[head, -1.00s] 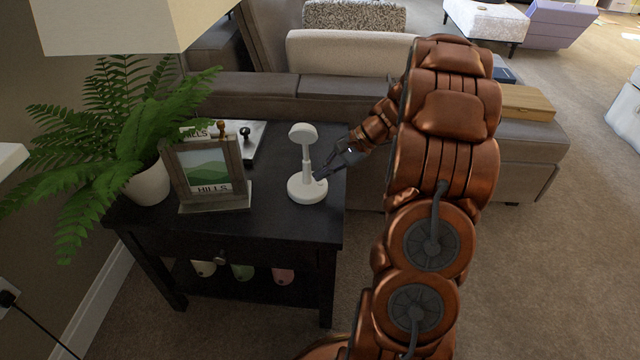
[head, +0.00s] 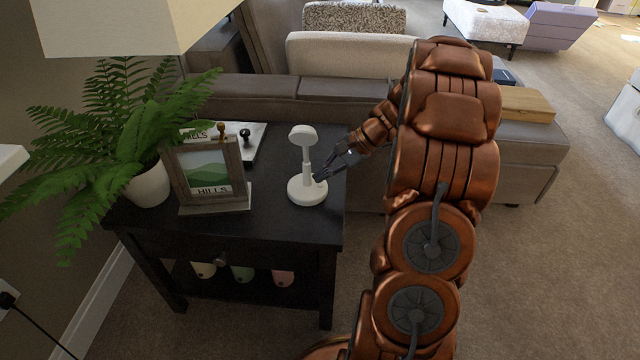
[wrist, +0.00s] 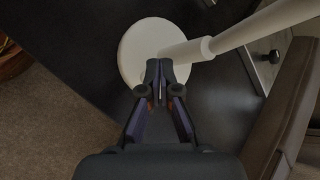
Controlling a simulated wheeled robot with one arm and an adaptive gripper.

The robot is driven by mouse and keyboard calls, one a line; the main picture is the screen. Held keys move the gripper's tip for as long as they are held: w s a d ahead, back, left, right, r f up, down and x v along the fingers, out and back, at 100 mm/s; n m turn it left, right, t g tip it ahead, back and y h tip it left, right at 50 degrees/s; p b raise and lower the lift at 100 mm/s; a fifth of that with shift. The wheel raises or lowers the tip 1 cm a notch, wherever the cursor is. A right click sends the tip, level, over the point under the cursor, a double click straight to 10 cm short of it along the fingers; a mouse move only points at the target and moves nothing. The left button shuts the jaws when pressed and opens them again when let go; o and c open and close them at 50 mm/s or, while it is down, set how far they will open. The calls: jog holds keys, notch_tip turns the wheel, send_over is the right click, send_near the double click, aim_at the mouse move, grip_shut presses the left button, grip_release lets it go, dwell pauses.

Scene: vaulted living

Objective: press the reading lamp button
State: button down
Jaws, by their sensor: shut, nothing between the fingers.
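A white reading lamp (head: 304,150) stands upright on the dark side table (head: 270,224), with a round base, a thin post and a round head. Its base also shows in the wrist view (wrist: 139,46), with the post running off to the upper right. My gripper (head: 319,178) is at the right side of the lamp, its fingertips low beside the post and just over the base. In the wrist view my gripper (wrist: 159,66) is shut and empty, its tips over the base. The button is not visible; the fingers may cover it. I cannot tell whether the tips touch the lamp.
A picture frame (head: 208,172) and a potted fern (head: 150,185) stand left of the lamp. A board with dark pieces (head: 247,150) lies behind. A sofa (head: 260,98) borders the table's far side. A large lampshade (head: 120,25) hangs over the upper left.

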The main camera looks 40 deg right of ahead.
jog(key=shift+f, duration=0.15)
jog(key=shift+f, duration=0.3)
jog(key=shift+f, duration=0.15)
dwell(0.7)
jog(key=shift+r+p, duration=0.6)
jog(key=shift+p, duration=0.1)
jog(key=shift+r+p, duration=2.05)
jog(key=shift+r, duration=1)
